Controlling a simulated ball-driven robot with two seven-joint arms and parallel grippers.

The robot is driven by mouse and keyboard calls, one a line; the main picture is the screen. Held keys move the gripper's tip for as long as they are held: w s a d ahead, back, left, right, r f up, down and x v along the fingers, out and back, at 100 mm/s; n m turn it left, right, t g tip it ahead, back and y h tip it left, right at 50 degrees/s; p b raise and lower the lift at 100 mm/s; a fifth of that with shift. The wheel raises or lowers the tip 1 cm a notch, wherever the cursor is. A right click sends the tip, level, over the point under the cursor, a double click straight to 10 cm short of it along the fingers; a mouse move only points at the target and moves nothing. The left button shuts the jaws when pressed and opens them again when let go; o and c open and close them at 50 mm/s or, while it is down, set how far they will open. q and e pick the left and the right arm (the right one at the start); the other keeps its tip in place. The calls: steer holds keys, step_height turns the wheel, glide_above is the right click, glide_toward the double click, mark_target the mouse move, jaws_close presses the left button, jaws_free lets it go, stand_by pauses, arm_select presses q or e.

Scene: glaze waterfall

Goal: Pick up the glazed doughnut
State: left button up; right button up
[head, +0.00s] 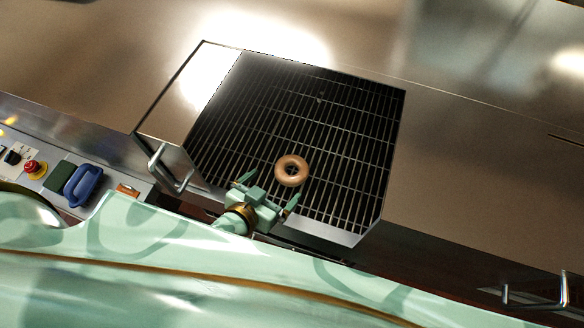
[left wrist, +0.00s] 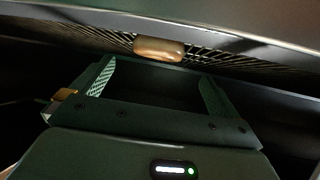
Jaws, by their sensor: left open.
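The glazed doughnut (head: 291,171), a brown ring, lies flat on the dark wire grate (head: 345,120) near its front edge. In the left wrist view the doughnut (left wrist: 159,49) shows edge-on, beyond the fingertips and centred between them. My left gripper (head: 268,195) is open, with its green fingers apart, just in front of the doughnut and not around it. It also shows in the left wrist view (left wrist: 157,82) with empty space between the fingers. My right gripper is not in view.
The grate is set in a steel counter (head: 470,160) with a raised metal edge. A metal handle (head: 168,170) stands at the left front. A control panel with a red button (head: 33,167) and a blue handle (head: 84,186) is at far left. The rest of the grate looks clear.

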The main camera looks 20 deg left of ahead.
mark_target(284, 179)
arm_select(q)
steer(key=shift+x, duration=1.1)
steer(key=b+x, duration=0.1)
steer(key=x, duration=0.4)
steer(key=shift+w+d+f+b, duration=0.1)
steer(key=shift+d+f+b, duration=0.1)
steer(key=shift+f+b, duration=0.15)
steer(key=c, duration=0.9)
